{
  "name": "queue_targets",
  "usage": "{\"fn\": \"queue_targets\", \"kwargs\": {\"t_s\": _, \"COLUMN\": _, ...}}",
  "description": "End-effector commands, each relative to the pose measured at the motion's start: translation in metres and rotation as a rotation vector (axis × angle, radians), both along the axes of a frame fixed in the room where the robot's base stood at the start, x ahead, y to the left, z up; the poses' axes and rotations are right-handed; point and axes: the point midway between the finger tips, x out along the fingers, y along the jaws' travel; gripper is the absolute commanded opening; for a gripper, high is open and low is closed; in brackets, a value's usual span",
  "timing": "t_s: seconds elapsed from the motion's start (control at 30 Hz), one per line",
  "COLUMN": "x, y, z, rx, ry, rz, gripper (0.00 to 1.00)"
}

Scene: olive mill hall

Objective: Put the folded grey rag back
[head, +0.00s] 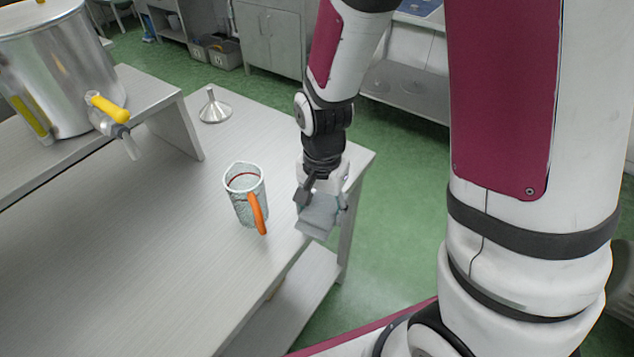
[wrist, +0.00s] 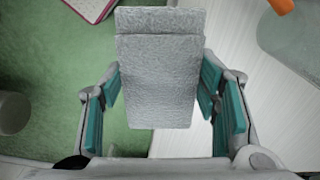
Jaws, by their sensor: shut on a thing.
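The folded grey rag (head: 318,217) is held in my gripper (head: 319,198) over the right edge of the table. In the wrist view the rag (wrist: 158,75) fills the space between the teal-padded fingers of my gripper (wrist: 160,95), which is shut on it. Below the rag the wrist view shows green floor on the left and the pale tabletop on the right. From these views I cannot tell the exact height of the rag above the table edge.
A clear measuring jug (head: 241,190) with an orange handle stands on the table (head: 130,240) just left of my gripper. A metal funnel (head: 214,108) stands farther back. A steel tank (head: 62,70) with a yellow-handled tap sits on a raised shelf (head: 150,95). The front-left tabletop is clear.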

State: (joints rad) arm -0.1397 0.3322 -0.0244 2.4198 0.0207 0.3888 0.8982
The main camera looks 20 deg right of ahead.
Motion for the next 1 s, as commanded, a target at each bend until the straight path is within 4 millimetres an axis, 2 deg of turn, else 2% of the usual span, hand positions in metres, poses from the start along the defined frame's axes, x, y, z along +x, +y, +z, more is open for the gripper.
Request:
{"fn": "queue_targets", "kwargs": {"t_s": 0.03, "x": -0.009, "y": 0.001, "z": 0.001, "rx": 0.000, "ry": 0.000, "rz": -0.043, "gripper": 0.30}}
{"fn": "queue_targets", "kwargs": {"t_s": 0.13, "x": -0.019, "y": 0.003, "z": 0.001, "rx": 0.001, "ry": -0.001, "rz": -0.111, "gripper": 0.30}}
{"fn": "queue_targets", "kwargs": {"t_s": 0.27, "x": -0.013, "y": 0.001, "z": 0.000, "rx": 0.001, "ry": -0.001, "rz": -0.145, "gripper": 0.30}}
{"fn": "queue_targets", "kwargs": {"t_s": 0.8, "x": 0.107, "y": -0.030, "z": -0.012, "rx": 0.001, "ry": -0.001, "rz": -0.144, "gripper": 0.30}}
{"fn": "queue_targets", "kwargs": {"t_s": 1.0, "x": 0.130, "y": -0.035, "z": -0.014, "rx": 0.000, "ry": 0.000, "rz": -0.141, "gripper": 0.30}}
